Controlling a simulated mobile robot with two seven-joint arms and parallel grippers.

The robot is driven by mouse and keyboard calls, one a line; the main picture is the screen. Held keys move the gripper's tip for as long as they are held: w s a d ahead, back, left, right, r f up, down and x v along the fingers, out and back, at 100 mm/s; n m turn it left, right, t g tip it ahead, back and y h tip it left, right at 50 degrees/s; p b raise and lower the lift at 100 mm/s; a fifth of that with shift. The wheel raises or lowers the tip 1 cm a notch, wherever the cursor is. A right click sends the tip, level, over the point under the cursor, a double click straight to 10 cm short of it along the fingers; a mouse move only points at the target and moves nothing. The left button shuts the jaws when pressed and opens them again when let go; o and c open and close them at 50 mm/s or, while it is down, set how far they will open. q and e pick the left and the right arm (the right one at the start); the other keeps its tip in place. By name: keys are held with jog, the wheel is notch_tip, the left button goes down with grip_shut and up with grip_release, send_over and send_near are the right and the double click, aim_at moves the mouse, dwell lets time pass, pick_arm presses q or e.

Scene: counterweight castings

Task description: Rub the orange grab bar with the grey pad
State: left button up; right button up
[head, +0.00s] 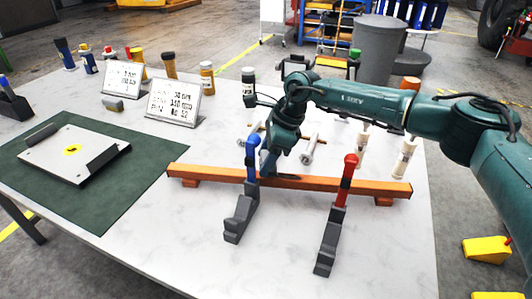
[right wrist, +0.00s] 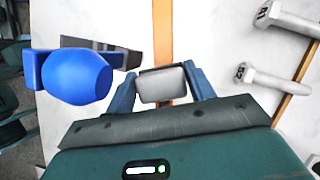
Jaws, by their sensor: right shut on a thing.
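The orange grab bar (head: 215,179) lies across the near part of the white table on short orange feet. My right gripper (head: 268,168) points down at the bar, just right of the blue-handled tool. In the right wrist view my right gripper (right wrist: 162,92) is shut on the light grey pad (right wrist: 162,85), held between its two blue-grey fingers. The orange grab bar (right wrist: 162,35) runs up the picture from behind the pad. I cannot tell whether the pad touches the bar. The pad is hidden in the head view. My left gripper is not in view.
A blue-handled tool (head: 251,148) and a red-handled tool (head: 347,170) stand at the bar, close to my gripper. Bolts (head: 312,148) lie behind the bar. A green mat (head: 110,195) holds a pale plate (head: 72,150). Signs (head: 172,101) and bottles (head: 207,78) stand farther back.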

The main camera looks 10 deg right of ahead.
dwell(0.3)
jog(key=shift+f+b, duration=0.75)
jog(key=shift+f, duration=0.2)
dwell(0.3)
jog(key=shift+s+d, duration=0.3)
jog(key=shift+d, duration=0.5)
jog(key=shift+s+d, duration=0.25)
jog(key=shift+d, duration=0.5)
jog(key=shift+s+d+f, duration=0.1)
jog(key=shift+s+d, duration=0.25)
jog(key=shift+d, duration=0.55)
jog(key=shift+s+d+f, duration=0.1)
jog(key=shift+s+d, duration=0.2)
jog(key=shift+d, duration=0.55)
jog(key=shift+s+d+r, duration=0.1)
jog(key=shift+s+d, duration=0.2)
jog(key=shift+d, duration=0.45)
jog(key=shift+s+d, duration=0.25)
jog(key=shift+d, duration=0.45)
jog(key=shift+r, duration=0.1)
